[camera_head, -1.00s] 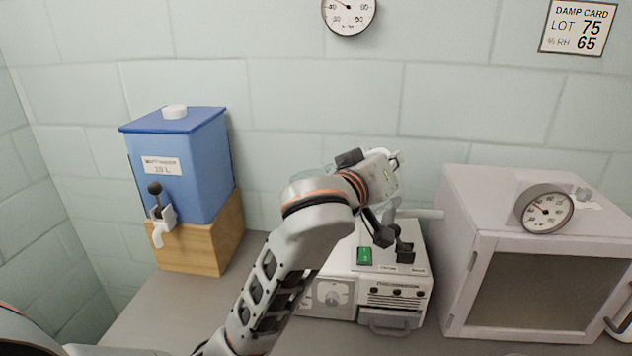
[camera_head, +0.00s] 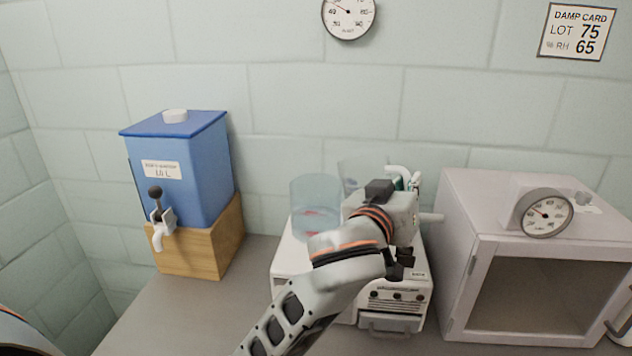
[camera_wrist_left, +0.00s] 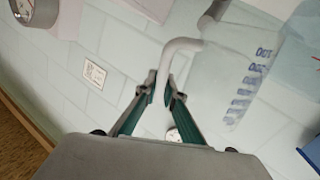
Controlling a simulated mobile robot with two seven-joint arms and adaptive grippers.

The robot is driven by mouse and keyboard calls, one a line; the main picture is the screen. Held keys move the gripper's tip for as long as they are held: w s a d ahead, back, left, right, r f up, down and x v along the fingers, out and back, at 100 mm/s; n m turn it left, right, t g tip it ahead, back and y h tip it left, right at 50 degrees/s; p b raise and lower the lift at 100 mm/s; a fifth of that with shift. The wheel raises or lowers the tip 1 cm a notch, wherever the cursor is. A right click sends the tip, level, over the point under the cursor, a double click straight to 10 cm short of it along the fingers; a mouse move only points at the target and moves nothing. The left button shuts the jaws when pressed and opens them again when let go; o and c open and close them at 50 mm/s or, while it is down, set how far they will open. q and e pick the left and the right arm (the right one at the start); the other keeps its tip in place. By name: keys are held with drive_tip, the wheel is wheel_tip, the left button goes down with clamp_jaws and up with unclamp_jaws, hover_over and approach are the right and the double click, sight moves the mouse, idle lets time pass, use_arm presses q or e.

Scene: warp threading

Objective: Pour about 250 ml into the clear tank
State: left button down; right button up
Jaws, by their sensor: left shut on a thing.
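The clear tank (camera_head: 314,198), a round see-through vessel with reddish marks low down, stands on the white machine (camera_head: 287,262). A clear jug (camera_head: 360,172) shows behind my left gripper, to the right of the tank. In the left wrist view the jug (camera_wrist_left: 250,70) has blue graduation marks and a white handle (camera_wrist_left: 184,46). My left gripper (camera_head: 404,262) is shut on the jug's handle; its fingers also show in the left wrist view (camera_wrist_left: 163,92). My wrist hides much of the jug, and I cannot tell its liquid level. My right gripper is not in view.
A blue water container (camera_head: 182,165) with a tap (camera_head: 160,225) stands on a wooden block (camera_head: 200,250) at the left. A white cabinet (camera_head: 455,230) with a dial (camera_head: 545,213) stands at the right. Grey bench (camera_head: 190,310) is clear at front left.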

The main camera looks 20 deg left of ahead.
use_arm(q)
drive_tip(key=shift+s+d+f+m, duration=0.25)
drive_tip(key=shift+d+f+m, duration=0.35)
drive_tip(key=shift+d+m, duration=0.15)
drive_tip(key=shift+s+d+r+m+t, duration=0.15)
drive_tip(key=shift+d+m+t, duration=0.2)
drive_tip(key=shift+m, duration=0.5)
idle(1.8)
